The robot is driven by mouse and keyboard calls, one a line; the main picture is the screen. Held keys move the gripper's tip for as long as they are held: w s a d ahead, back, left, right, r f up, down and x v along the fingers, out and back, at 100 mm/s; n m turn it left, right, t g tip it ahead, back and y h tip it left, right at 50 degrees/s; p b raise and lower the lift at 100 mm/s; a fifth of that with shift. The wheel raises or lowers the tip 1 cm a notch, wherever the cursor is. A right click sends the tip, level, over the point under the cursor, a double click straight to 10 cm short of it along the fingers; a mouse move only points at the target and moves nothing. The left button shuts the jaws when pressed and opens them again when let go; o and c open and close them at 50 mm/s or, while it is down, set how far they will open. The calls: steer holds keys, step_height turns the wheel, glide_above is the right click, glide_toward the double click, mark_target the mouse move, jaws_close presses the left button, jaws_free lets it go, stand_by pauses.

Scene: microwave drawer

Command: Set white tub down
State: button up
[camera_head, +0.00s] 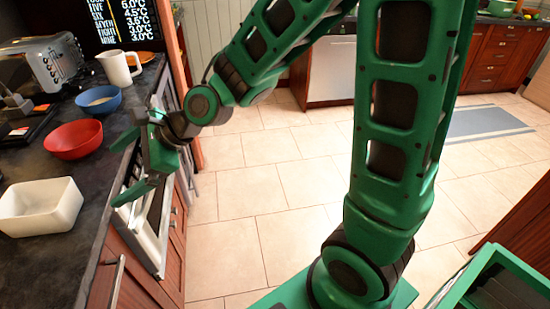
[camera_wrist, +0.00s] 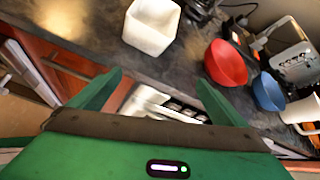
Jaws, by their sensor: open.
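The white tub (camera_head: 42,204) stands upright on the dark countertop at the lower left of the head view, close to the front edge. It also shows at the top of the wrist view (camera_wrist: 150,27). My gripper (camera_head: 124,170) is open and empty, out past the counter's front edge, to the right of the tub and apart from it. In the wrist view its two green fingers (camera_wrist: 158,83) are spread, with the tub beyond them.
On the dark countertop (camera_head: 97,205) are a red bowl (camera_head: 74,139), a blue bowl (camera_head: 99,99), a white mug (camera_head: 118,68) and a toaster (camera_head: 40,62). A microwave drawer (camera_head: 150,215) is below my gripper.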

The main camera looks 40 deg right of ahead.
steer(key=s+d+f+n+h, duration=0.2)
steer(key=d+n+h, duration=0.2)
steer(key=d, duration=0.9)
steer(key=s+d+f+n+h, duration=0.1)
steer(key=s+d+n+h, duration=0.15)
steer(key=d, duration=1.05)
steer(key=s+d+n+g+h, duration=0.1)
steer(key=s+d+n+g, duration=0.1)
steer(key=s+d, duration=0.6)
steer(key=s+d+r+n+g+h, duration=0.1)
steer(key=s+d+n+g+h, duration=0.1)
steer(key=s+d, duration=0.5)
steer(key=s+n+g, duration=0.1)
steer(key=s+n, duration=0.1)
steer(key=s, duration=0.3)
steer(key=shift+s+d+g, duration=0.15)
steer(key=shift+d+g, duration=0.15)
steer(key=shift+d, duration=0.05)
steer(key=shift+w+f, duration=0.25)
steer(key=shift+w, duration=0.4)
